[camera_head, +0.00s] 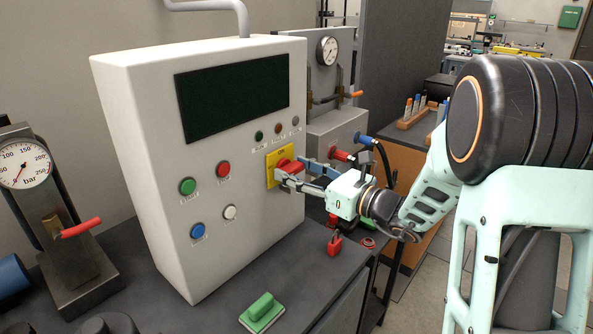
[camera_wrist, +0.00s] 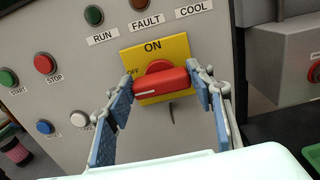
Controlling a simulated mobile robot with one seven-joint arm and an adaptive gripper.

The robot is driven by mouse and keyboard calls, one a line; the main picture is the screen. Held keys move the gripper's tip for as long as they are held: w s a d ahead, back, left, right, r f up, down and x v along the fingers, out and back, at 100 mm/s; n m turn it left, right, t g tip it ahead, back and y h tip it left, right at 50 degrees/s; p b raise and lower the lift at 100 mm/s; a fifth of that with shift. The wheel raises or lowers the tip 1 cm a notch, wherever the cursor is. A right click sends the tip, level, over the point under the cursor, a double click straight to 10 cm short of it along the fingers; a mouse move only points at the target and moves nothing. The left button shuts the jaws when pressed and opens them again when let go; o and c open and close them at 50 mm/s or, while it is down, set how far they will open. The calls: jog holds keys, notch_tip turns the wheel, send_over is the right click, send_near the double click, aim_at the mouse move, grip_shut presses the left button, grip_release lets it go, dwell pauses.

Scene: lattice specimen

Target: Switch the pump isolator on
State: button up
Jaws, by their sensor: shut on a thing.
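The pump isolator is a red rotary handle (camera_head: 290,165) on a yellow plate (camera_head: 272,169), on the front of the pale grey control cabinet. In the wrist view the handle (camera_wrist: 162,85) lies nearly level, its left end slightly lower. The yellow plate (camera_wrist: 172,50) reads ON at the top and OFF at the left. The handle's white line lies near its left end, on the OFF side. My gripper (camera_wrist: 159,88) is shut on the handle, one finger at each end. In the head view my gripper (camera_head: 289,172) reaches the plate from the right.
Green (camera_head: 188,186), red (camera_head: 223,169), blue (camera_head: 198,230) and white (camera_head: 230,212) buttons sit left of the plate. Small lamps (camera_head: 278,129) are above it. A red padlock (camera_head: 334,243) and a green-handled block (camera_head: 262,311) are on the dark bench. A gauge stand (camera_head: 78,255) is at left.

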jog(key=shift+m, duration=0.3)
jog(key=m+p, duration=0.3)
jog(key=p, duration=0.1)
jog(key=shift+d+r+m, duration=0.1)
jog(key=shift+r+m, duration=0.05)
jog(key=shift+m, duration=0.25)
jog(key=m+p, duration=0.5)
jog(key=shift+w+m+p, duration=0.15)
jog(key=shift+m+p, duration=0.15)
jog(key=shift+p, duration=0.05)
jog(key=m+p, duration=0.4)
jog(key=shift+d+p, duration=0.1)
jog(key=shift+p, duration=0.2)
jog(key=shift+f+m+p, duration=0.2)
jog(key=shift+m+p, duration=0.15)
jog(key=shift+m, duration=0.65)
jog(key=shift+f+m+p, duration=0.2)
jog(key=shift+m+p, duration=0.1)
jog(key=shift+m, duration=0.7)
jog(key=o, duration=1.2)
jog(key=shift+c, duration=0.2)
jog(key=v, duration=1.2)
